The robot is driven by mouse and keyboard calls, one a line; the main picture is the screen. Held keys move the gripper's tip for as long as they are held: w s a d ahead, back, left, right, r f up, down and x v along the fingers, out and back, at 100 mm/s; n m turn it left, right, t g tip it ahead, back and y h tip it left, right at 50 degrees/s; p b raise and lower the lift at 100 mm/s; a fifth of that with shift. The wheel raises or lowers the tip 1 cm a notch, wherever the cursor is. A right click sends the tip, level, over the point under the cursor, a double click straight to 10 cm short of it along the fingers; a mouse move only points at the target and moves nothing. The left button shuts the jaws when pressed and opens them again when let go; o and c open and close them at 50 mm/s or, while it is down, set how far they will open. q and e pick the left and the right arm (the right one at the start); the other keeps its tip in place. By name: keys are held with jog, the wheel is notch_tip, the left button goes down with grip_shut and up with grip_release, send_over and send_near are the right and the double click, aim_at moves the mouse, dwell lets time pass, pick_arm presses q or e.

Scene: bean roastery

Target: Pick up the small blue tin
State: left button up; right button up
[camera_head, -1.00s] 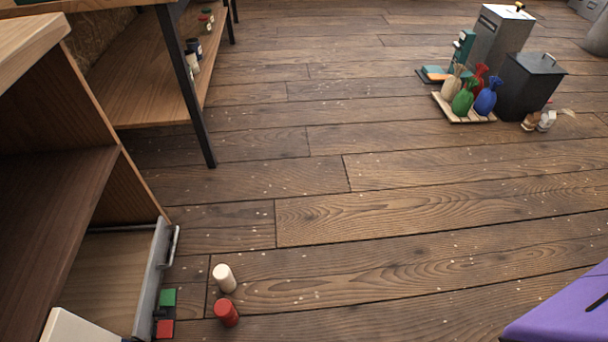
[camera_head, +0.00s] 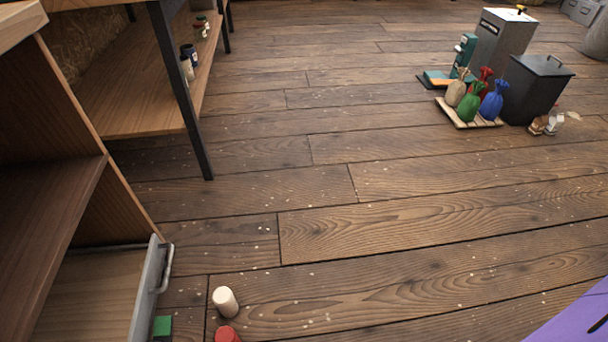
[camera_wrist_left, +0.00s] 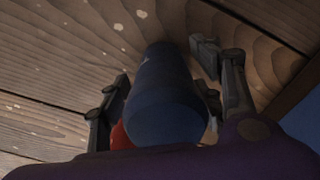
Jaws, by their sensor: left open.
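A blue tin (camera_wrist_left: 165,105) fills the middle of the left wrist view, seen close up over the wooden floor. My left gripper (camera_wrist_left: 160,72) is open, with one finger on each side of the tin. I cannot tell whether the fingers touch it. A red thing (camera_wrist_left: 121,137) shows partly behind the tin, on its left. This blue tin and my left gripper are not in the head view. My right gripper is not in view.
A white tin (camera_head: 225,301) and a red tin (camera_head: 227,335) stand on the floor beside an open drawer (camera_head: 146,290). A dark blue container (camera_head: 190,51) stands on the low shelf (camera_head: 150,104). Coloured sacks (camera_head: 472,105) and bins stand at the back right. The middle floor is clear.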

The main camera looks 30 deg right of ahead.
pick_arm(q)
jog(key=shift+f, duration=0.65)
jog(key=shift+r, duration=0.1)
jog(key=c, duration=1.4)
